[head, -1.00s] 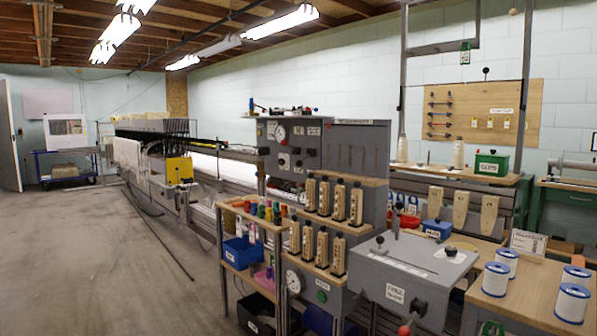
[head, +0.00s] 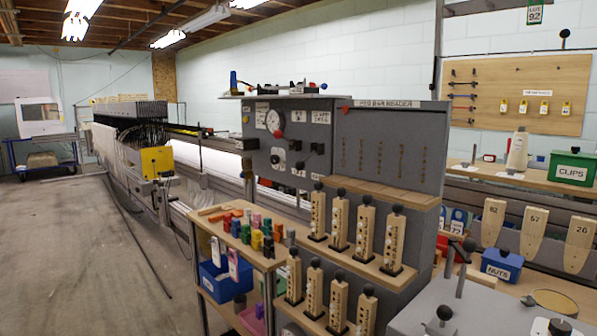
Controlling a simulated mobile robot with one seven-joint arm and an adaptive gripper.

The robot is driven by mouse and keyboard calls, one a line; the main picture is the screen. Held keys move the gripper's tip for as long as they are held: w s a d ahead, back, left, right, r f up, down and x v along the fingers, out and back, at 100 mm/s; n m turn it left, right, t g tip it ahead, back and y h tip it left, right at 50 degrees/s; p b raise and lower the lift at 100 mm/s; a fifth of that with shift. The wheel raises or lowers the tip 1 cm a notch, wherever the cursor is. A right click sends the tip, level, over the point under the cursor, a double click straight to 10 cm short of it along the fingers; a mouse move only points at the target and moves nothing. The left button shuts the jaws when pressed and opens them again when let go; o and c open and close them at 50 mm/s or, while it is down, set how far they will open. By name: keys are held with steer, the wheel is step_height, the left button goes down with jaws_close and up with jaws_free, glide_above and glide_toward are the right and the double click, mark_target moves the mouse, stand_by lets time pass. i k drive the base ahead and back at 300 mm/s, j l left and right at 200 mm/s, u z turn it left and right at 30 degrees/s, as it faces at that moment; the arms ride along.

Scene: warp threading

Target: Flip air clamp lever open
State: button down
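I cannot pick out the air clamp lever for certain, as the small labels are unreadable. A grey control panel (head: 290,138) stands in the middle of the head view, with a round gauge (head: 272,120) and several black knobs on its face. A grey box (head: 425,315) at the lower right carries an upright black-topped lever (head: 461,268) and a black knob (head: 445,313). My gripper is not in view.
A cart shelf (head: 215,225) holds coloured pieces, with a blue bin (head: 212,279) below. A blue NUTS bin (head: 502,265) and green CLIPS box (head: 572,168) stand right. Floor (head: 70,260) at left is clear.

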mark_target(300, 165)
steer(key=i+j, duration=0.1)
steer(key=i, duration=1.5)
